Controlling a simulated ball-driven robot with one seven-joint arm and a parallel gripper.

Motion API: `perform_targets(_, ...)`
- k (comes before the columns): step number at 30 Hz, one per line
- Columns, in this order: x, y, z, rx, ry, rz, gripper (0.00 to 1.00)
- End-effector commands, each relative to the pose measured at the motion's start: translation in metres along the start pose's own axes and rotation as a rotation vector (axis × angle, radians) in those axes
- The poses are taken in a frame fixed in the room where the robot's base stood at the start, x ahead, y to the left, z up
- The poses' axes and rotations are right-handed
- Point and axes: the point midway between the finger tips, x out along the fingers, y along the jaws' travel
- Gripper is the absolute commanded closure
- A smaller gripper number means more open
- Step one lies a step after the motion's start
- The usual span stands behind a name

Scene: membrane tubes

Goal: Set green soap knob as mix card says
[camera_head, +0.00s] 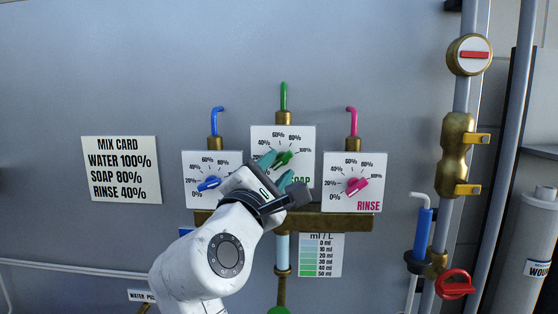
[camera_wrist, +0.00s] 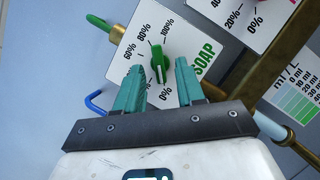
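The mix card (camera_head: 121,170) on the wall reads water 100%, soap 80%, rinse 40%. The green soap knob (camera_head: 284,158) is on the middle dial panel, partly hidden by my gripper (camera_head: 276,169). In the wrist view the green knob (camera_wrist: 160,62) sits between the two teal fingertips of my gripper (camera_wrist: 159,70), with a gap on each side. My gripper is open. The knob's long axis runs roughly between the 0% and 100% marks; I cannot tell which end is its pointer.
The water dial with its blue knob (camera_head: 209,184) is left of the soap panel; the rinse dial with its pink knob (camera_head: 356,186) is right. A brass bar (camera_head: 340,221) runs beneath. An ml/L colour chart (camera_head: 320,256) hangs below. Pipes and a red valve (camera_head: 455,284) stand right.

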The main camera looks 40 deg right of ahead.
Motion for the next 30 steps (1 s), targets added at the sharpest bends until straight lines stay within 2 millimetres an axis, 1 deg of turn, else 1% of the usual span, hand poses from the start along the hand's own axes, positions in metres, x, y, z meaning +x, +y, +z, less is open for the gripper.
perform_targets(1, 0.007, 0.001, 0.001, -0.001, -0.001, -0.001, 0.62)
perform_targets(6, 0.019, 0.001, 0.001, 0.001, -0.001, 0.001, 0.62)
perform_targets(16, 0.021, 0.0, 0.0, 0.001, 0.0, 0.001, 0.63)
perform_targets(27, 0.021, 0.0, 0.0, 0.001, 0.0, 0.0, 0.98)
perform_targets(28, 0.02, 0.0, 0.0, 0.001, 0.0, 0.0, 1.0)
perform_targets(30, 0.02, 0.0, 0.0, 0.001, 0.0, 0.0, 1.0)
